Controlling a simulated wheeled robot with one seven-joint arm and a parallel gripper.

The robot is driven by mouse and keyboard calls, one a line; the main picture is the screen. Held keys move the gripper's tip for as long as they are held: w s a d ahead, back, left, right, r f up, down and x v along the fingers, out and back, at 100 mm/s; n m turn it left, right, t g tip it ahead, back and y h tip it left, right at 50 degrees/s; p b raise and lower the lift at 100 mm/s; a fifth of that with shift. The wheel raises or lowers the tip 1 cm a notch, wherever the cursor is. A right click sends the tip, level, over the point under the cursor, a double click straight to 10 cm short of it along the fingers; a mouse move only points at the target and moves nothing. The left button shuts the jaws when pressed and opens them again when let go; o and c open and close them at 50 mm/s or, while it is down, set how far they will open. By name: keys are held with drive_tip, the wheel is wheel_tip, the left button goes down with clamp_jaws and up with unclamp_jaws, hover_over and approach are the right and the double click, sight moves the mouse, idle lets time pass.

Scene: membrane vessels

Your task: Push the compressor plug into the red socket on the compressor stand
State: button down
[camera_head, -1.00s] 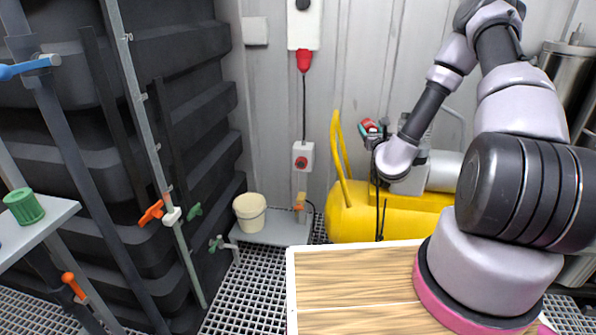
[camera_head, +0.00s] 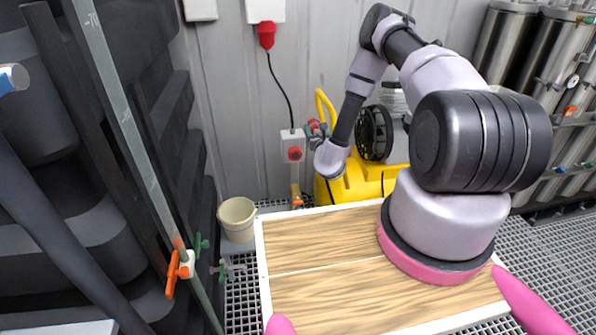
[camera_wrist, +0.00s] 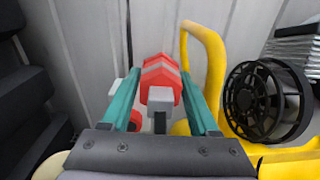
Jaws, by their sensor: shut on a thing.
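My gripper (camera_wrist: 160,105) is shut on the compressor plug (camera_wrist: 160,75), red with a grey block at its near side, between two teal fingers. In the head view, my gripper (camera_head: 317,130) holds the red plug (camera_head: 312,124) just right of the compressor stand (camera_head: 292,138). The red socket (camera_head: 294,154) is a round red spot on the stand's grey-white box. The plug looks apart from the socket, slightly higher and to its right; the depth between them is unclear. In the wrist view, the plug and fingers cover much of what lies ahead.
The yellow compressor (camera_head: 350,185) with its handle and black fan wheel (camera_head: 375,133) stands close right of my gripper. A cable (camera_head: 280,85) hangs from a red wall plug (camera_head: 266,36) to the stand. A cream bucket (camera_head: 238,218) stands left; a wooden-topped surface (camera_head: 320,290) lies in front.

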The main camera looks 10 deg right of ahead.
approach(295, 156)
drive_tip(key=shift+n+y, duration=0.3)
drive_tip(key=shift+n, duration=0.1)
drive_tip(key=shift+w+d+f, duration=0.1)
drive_tip(key=shift+w+d, duration=0.05)
drive_tip(key=shift+w, duration=1.1)
drive_tip(key=shift+w+d, duration=0.1)
drive_tip(key=shift+w, duration=1.2)
drive_tip(key=shift+w, duration=0.55)
drive_tip(key=shift+c, duration=0.3)
unclamp_jaws()
drive_tip(key=shift+s, duration=0.1)
